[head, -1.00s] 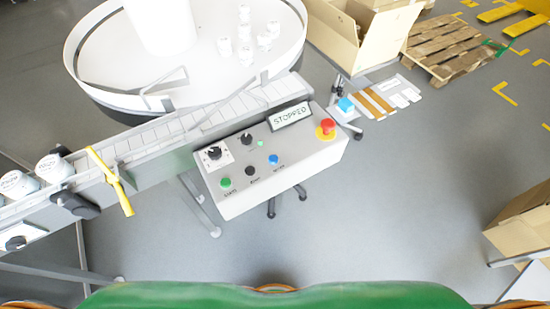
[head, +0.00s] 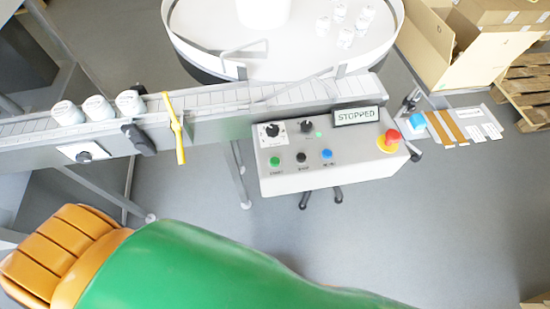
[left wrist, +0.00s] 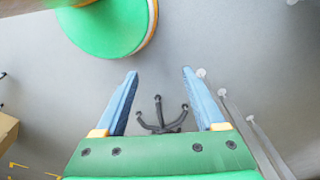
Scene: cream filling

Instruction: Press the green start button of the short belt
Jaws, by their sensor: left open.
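The green start button (head: 275,162) is at the lower left of the white control box (head: 330,181) in the head view, with a black button (head: 301,157) and a blue button (head: 327,154) to its right. The box's display (head: 356,116) reads STOPPED. The short belt (head: 210,105) runs behind the box. My left gripper (left wrist: 158,88) shows in the left wrist view with its two blue fingers wide apart and nothing between them, above grey floor. Neither gripper shows in the head view. The button is not in the left wrist view.
A red emergency knob (head: 391,137) sits on the box's right end. A yellow bar (head: 175,130) crosses the belt, with white jars (head: 98,109) left of it. A round white table (head: 290,55) stands behind. A cardboard box (head: 475,45) is at the back right.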

